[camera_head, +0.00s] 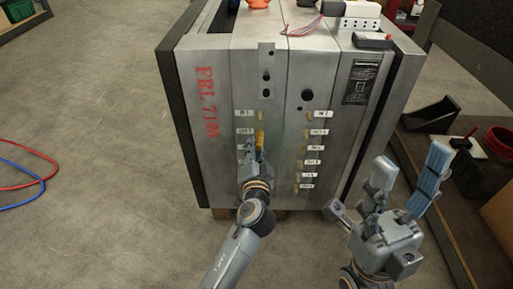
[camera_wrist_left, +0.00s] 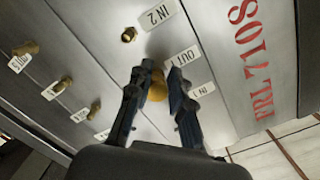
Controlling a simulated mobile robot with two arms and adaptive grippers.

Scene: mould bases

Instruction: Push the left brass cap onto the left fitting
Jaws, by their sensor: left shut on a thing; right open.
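My left gripper (camera_head: 255,150) is at the front face of the steel mould base, by the left column of fittings and labels. In the left wrist view its two fingers (camera_wrist_left: 160,82) are shut on a rounded brass cap (camera_wrist_left: 157,90), close to the face beside the OUT label. The fitting behind the cap is hidden, so I cannot tell whether the cap touches or sits on it. A bare brass fitting (camera_wrist_left: 128,35) shows by the IN 2 label. My right gripper (camera_head: 402,195) is open and empty, right of the block.
The mould base (camera_head: 205,135) stands upright with red lettering. A second column of brass fittings (camera_head: 302,152) with white labels runs to the right. A dark shelf (camera_head: 425,150) with a red bin (camera_head: 500,140) stands at right. Red and blue hoses (camera_head: 30,183) lie on the floor at left.

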